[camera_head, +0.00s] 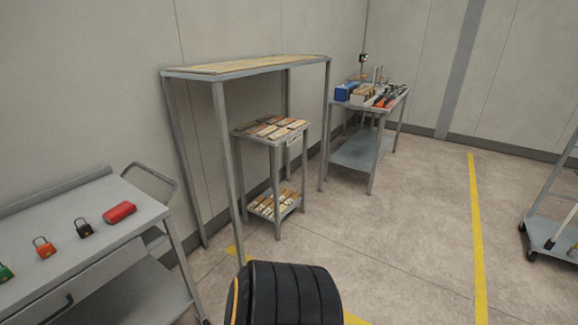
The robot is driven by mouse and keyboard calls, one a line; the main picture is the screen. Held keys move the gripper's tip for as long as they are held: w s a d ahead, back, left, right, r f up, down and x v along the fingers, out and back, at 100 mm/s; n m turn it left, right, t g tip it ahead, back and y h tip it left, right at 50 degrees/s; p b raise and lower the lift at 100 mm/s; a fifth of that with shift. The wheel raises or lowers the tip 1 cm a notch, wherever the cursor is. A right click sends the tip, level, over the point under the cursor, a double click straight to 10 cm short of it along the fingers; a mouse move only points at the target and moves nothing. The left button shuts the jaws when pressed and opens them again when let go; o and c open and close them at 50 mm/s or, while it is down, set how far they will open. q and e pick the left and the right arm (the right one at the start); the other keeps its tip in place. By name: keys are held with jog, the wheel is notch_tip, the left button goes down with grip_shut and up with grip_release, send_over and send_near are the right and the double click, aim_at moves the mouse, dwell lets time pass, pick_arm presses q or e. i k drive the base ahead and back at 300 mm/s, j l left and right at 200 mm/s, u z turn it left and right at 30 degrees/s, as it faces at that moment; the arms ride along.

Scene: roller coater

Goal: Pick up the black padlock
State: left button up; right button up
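The black padlock (83,228) stands on the top of the grey metal cart (143,207) at the left. It sits between an orange-red padlock (44,247) on its left and a red case-like object (120,213) on its right. A green padlock (5,272) is partly cut off at the left edge. Neither of my grippers is in view, so I cannot see where they are relative to the padlock.
A tall grey table (245,68) stands behind the cart, with a small shelf (274,141) of boxes under it. A workbench (365,152) with tools stands farther back. A wheeled rack (550,235) is at the right edge.

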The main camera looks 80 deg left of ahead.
aim_at(85, 230)
jog(key=u, duration=4.25)
